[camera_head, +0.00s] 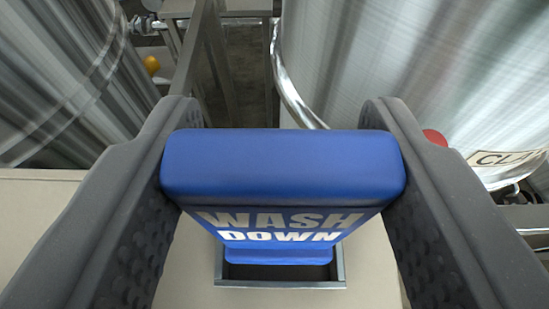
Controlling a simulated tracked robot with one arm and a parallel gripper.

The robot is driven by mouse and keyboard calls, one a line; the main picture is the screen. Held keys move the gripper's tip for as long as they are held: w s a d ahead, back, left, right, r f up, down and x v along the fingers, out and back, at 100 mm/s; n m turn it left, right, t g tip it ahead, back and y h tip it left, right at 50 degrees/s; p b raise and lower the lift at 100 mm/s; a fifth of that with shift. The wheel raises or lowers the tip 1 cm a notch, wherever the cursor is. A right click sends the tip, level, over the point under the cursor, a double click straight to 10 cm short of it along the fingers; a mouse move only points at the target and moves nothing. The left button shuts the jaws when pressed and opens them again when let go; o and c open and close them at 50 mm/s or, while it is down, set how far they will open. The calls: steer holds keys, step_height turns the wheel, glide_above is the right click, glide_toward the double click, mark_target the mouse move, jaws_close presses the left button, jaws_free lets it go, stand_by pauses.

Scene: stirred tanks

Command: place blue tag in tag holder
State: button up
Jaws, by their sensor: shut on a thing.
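The blue tag (283,168) has "WASH DOWN" lettering on its lower face and fills the middle of the head camera view. My gripper (283,160) is shut on it, with one dark grey finger at each side. The tag holder (283,284) is a grey open-topped frame with a dark inside, on a beige surface below the tag. The tag's narrower lower end shows over the holder's opening, within its side walls as seen. I cannot tell whether that end is inside the holder or just above it.
Large steel tanks stand at left (60,80) and right (410,70). A yellow part (151,65) is at upper left. The beige surface (190,265) around the holder is clear.

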mark_target(281, 233)
steer(key=shift+s+f, duration=0.1)
steer(key=shift+f, duration=1.35)
steer(key=shift+f, duration=0.15)
steer(key=o, duration=1.3)
steer(key=shift+r+p, duration=0.25)
steer(key=shift+p, duration=0.05)
steer(key=b+v, duration=0.2)
steer(key=v, duration=1)
steer(key=shift+f, duration=0.1)
